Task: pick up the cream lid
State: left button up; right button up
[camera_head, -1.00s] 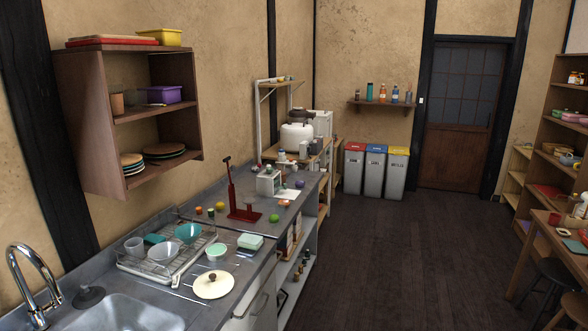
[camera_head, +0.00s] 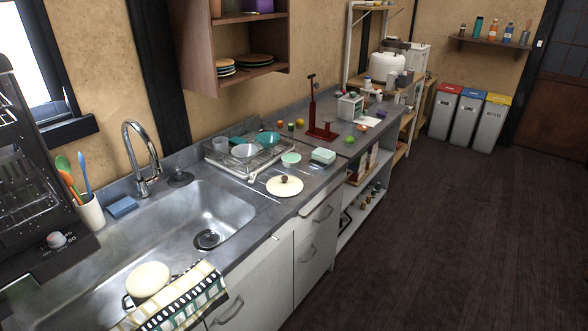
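The cream lid (camera_head: 285,186) is round with a dark brown knob. It lies flat on the grey counter (camera_head: 262,210) near the front edge, just right of the sink and in front of the dish rack. A second cream round thing (camera_head: 148,279) lies at the front of the sink beside a checked cloth; I cannot tell whether it is a lid. Neither of my grippers shows in the head view.
A dish rack (camera_head: 228,168) with bowls stands behind the lid. A green-rimmed bowl (camera_head: 291,159) and a teal-and-white box (camera_head: 323,156) are near it. The sink (camera_head: 185,215) is to the left. The dark floor (camera_head: 430,240) at right is clear.

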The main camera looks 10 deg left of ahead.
aim_at(284, 186)
jog(key=i+l+u, duration=0.1)
jog(key=u, duration=0.4)
jog(key=i+l+u, duration=0.15)
jog(key=u, duration=0.3)
jog(key=i+l+u, duration=0.15)
jog(key=u, duration=0.35)
